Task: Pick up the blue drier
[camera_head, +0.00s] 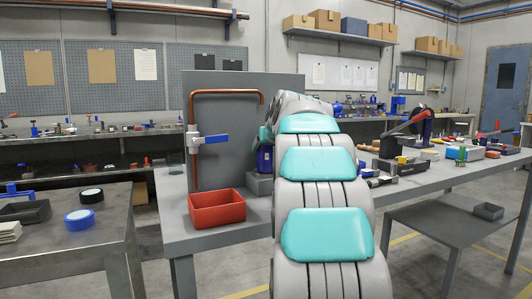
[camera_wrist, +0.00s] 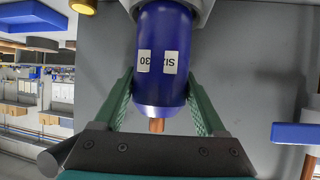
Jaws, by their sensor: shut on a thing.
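The blue drier (camera_wrist: 162,60) is a dark blue cylinder with a white label in the wrist view. A short copper stub (camera_wrist: 156,125) shows at its near end, and its far end meets a pale grey part (camera_wrist: 203,8). My gripper (camera_wrist: 160,92) has its two green fingers on either side of the drier, shut on it. In the head view the drier (camera_head: 265,158) shows partly, left of my arm, above a grey block (camera_head: 260,184) on the bench. My arm hides most of the gripper there.
A grey upright panel (camera_head: 235,120) carries a copper pipe (camera_head: 193,130) and a valve with a blue lever (camera_head: 215,139). A red bin (camera_head: 217,208) stands at the bench front. Tools crowd the bench to the right. A side table (camera_head: 85,240) holds tape rolls.

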